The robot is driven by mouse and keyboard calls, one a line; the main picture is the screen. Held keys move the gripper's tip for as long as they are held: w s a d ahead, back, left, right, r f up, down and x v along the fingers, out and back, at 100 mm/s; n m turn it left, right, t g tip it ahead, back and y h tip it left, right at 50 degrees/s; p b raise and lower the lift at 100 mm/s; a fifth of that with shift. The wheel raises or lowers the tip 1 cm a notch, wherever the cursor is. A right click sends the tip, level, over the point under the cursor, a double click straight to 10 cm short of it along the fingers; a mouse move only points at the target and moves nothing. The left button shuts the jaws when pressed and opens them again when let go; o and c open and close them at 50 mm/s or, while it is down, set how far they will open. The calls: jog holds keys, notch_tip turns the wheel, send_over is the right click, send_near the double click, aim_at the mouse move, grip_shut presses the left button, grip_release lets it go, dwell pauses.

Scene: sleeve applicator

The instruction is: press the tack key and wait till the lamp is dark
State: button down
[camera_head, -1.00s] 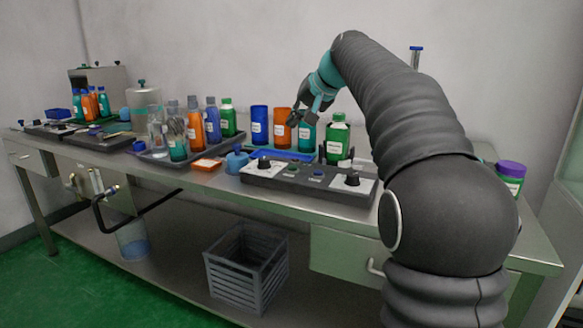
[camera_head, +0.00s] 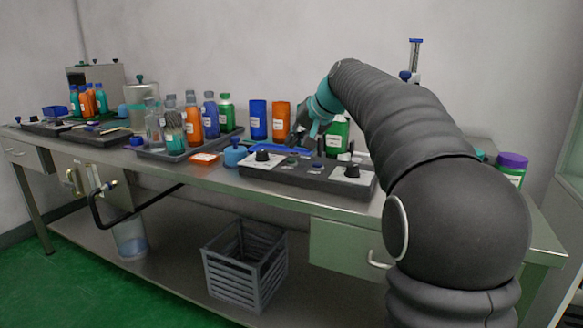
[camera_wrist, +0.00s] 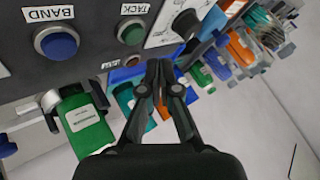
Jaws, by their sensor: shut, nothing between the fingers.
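The tack key (camera_wrist: 131,33) is a green round button under a TACK label on the dark control panel (camera_head: 330,176). It also shows small in the head view (camera_head: 292,160). A blue BAND key (camera_wrist: 57,42) sits to its left in the wrist view. A small dark reddish round piece (camera_wrist: 133,61) near the tack key may be the lamp; I cannot tell whether it is lit. My gripper (camera_wrist: 160,78) is shut and empty, its tips below and right of the tack key in the wrist view, apart from it. In the head view my gripper (camera_head: 298,141) hangs above the panel's back edge.
A black knob (camera_head: 263,156) and another knob (camera_head: 352,171) stand at the panel's ends. A green bottle (camera_head: 337,137), an orange cup (camera_head: 281,121) and a blue cup (camera_head: 258,120) stand behind the panel. A blue squat container (camera_head: 235,153) is to its left.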

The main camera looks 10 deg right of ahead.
aim_at(293, 160)
jog(key=shift+f+b, duration=0.35)
jog(key=shift+f, duration=0.5)
jog(key=shift+f, duration=0.1)
dwell(0.8)
jog(key=shift+f, duration=0.3)
jog(key=shift+f+b, duration=0.45)
jog(key=shift+b, duration=0.1)
dwell(0.8)
jog(key=shift+r, duration=0.15)
jog(key=shift+r+p, duration=0.75)
jog(key=shift+p, duration=0.05)
jog(key=shift+r, duration=0.1)
notch_tip(293, 160, up, 3)
jog(key=p, duration=0.2)
jog(key=shift+p, duration=0.3)
jog(key=shift+r+p, duration=0.4)
jog(key=shift+r, duration=0.45)
